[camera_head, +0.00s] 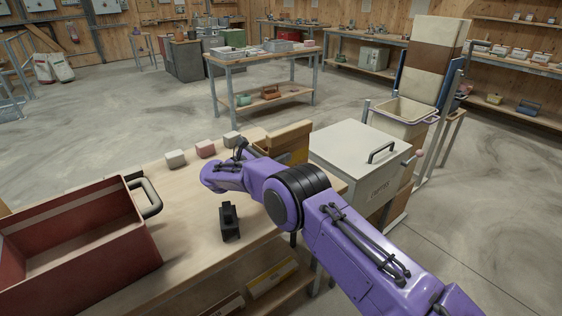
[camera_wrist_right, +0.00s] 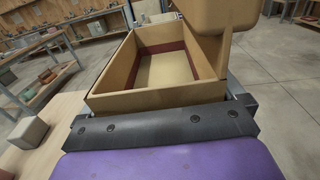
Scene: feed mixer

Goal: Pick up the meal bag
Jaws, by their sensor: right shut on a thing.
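The meal bag (camera_head: 288,137) appears as a tan, open-topped, box-like shape near the table's far right corner, partly hidden by my right arm. In the right wrist view the meal bag (camera_wrist_right: 160,97) fills the middle, open upward, with a dark red band inside. My right gripper (camera_head: 240,150) is at its near left side in the head view, with the fingertips mostly hidden. In the wrist view the right gripper (camera_wrist_right: 160,118) lies against its near wall, shut on it. I cannot tell whether its base touches the table. My left gripper is out of view.
A red open crate (camera_head: 75,250) stands at the table's left. A small black object (camera_head: 229,222) and small pale and pink blocks (camera_head: 205,149) lie on the wooden table (camera_head: 185,215). A white lidded box (camera_head: 360,160) with a handle stands just to the right.

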